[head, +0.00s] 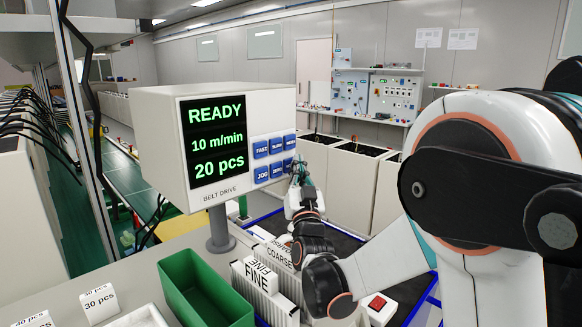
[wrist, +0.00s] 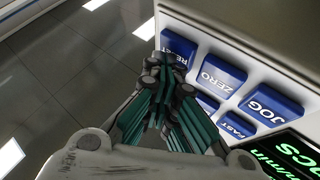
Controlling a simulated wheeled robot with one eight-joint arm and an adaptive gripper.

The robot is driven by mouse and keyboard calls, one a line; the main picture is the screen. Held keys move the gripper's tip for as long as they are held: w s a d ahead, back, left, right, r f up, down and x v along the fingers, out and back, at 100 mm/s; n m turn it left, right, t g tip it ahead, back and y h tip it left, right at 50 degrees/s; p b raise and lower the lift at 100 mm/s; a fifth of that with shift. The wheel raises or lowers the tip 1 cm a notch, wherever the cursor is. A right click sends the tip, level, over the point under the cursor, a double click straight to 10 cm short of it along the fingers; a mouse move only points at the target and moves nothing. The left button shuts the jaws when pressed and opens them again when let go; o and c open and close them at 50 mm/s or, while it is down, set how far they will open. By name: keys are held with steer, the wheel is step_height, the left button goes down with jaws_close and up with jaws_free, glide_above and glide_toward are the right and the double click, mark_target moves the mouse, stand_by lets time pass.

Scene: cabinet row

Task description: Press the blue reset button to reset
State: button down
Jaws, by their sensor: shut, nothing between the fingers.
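The blue reset button (wrist: 179,47) is at the upper left of the blue buttons in the wrist view, partly covered by my fingertips. My gripper (wrist: 158,62) is shut and empty, with its teal fingers together. Its tips are at or very near the reset button's lower edge; I cannot tell whether they touch. In the head view my gripper (head: 296,168) is at the right end of the lower button row and hides most of that button. The belt drive box (head: 152,140) carries the buttons, and its screen (head: 217,140) reads READY, 10 m/min, 20 pcs.
The zero button (wrist: 219,76) and jog button (wrist: 270,106) are close beside the reset button. A green bin (head: 205,290), signs reading FINE (head: 260,276) and COARSE, and a red button box (head: 377,305) are below. Floor left of the panel in the wrist view is clear.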

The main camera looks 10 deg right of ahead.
steer(key=shift+s+d, duration=0.45)
steer(key=shift+s, duration=0.2)
steer(key=s+d, duration=0.1)
steer(key=s, duration=0.1)
steer(key=s+d, duration=0.1)
steer(key=s, duration=0.1)
steer(key=shift+d, duration=0.4)
steer(key=shift+s, duration=0.1)
stand_by(0.4)
